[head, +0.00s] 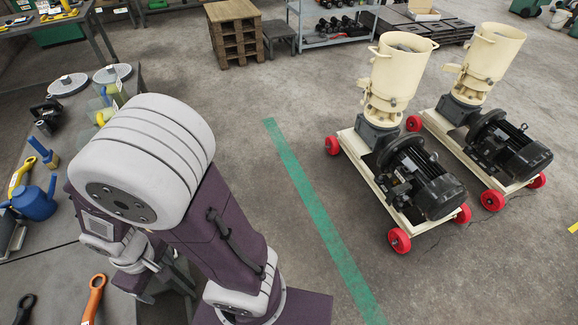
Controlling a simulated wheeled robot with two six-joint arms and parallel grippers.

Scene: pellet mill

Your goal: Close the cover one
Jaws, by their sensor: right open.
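Two round grey lids (112,73) and (68,84), each with a small knob, lie on the workbench at the left. I cannot tell which, if either, is cover one. Two cream pellet mills, a nearer one (392,80) and a farther one (485,65), stand on the right with hopper tops uncovered. My right gripper (152,284) is at the lower left by the bench edge, below my large arm joint, partly hidden. It is open, with nothing seen in it, well away from the lids and mills. My left gripper is not in view.
The workbench (55,250) holds a blue oil can (36,200), wrenches and other tools. The mills' carts have red wheels. A green floor line (315,205) crosses clear concrete. Pallets (235,35) and a shelf (325,35) stand at the back.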

